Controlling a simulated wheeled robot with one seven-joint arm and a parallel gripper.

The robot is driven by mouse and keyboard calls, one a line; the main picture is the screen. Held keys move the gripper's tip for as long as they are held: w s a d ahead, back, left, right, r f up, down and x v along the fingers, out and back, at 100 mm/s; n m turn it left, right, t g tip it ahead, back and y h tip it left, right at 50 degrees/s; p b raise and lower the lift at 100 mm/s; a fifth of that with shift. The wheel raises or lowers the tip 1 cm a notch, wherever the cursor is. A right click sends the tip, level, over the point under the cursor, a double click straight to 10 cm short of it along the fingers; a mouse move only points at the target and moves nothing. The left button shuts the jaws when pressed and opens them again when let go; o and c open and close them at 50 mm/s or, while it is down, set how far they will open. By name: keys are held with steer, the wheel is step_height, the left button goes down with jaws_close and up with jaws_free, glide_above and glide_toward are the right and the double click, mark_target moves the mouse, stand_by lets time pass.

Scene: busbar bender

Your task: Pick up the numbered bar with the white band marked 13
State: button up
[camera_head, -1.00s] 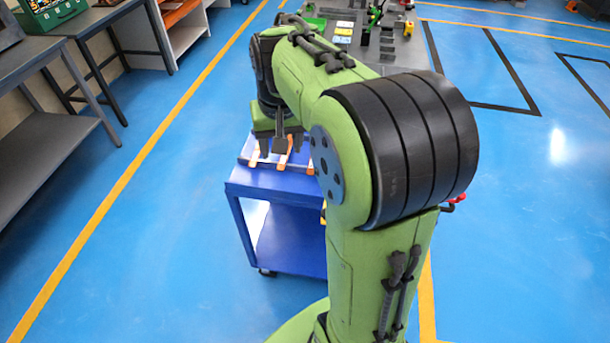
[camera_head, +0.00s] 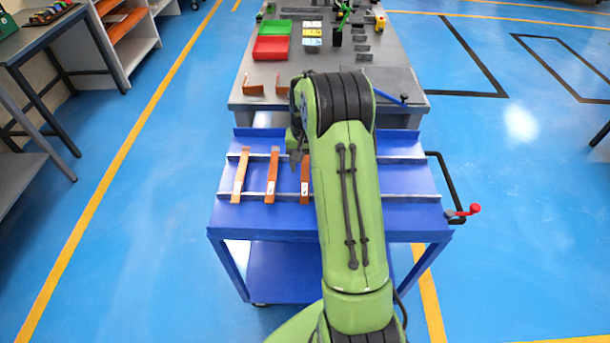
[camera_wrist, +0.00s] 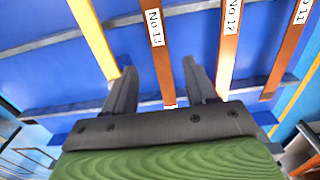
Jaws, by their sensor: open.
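The bar with the white band marked 13 (camera_wrist: 155,45) is a flat orange-brown bar. In the wrist view it runs between my two open fingers, and nothing is gripped. My gripper (camera_wrist: 160,78) is above it; the height gap is hard to judge. In the wrist view the bar marked 17 (camera_wrist: 231,35) lies to the right, outside the right finger. The bar marked 11 (camera_wrist: 293,45) is farther right. In the head view my gripper is mostly hidden by my arm, and the bar numbers are too small to read.
The bars lie across raised rails on a blue cart (camera_head: 400,215). Behind stands a grey table (camera_head: 385,75) with red (camera_head: 271,48) and green (camera_head: 275,27) trays. Blue floor is open at both sides.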

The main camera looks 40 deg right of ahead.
mark_target(305, 179)
step_height(305, 179, down, 5)
steer(key=shift+r+b, duration=0.2)
steer(key=shift+b, duration=0.4)
steer(key=shift+r, duration=0.1)
jaws_close()
steer(key=shift+w, duration=0.1)
steer(key=shift+r, duration=0.1)
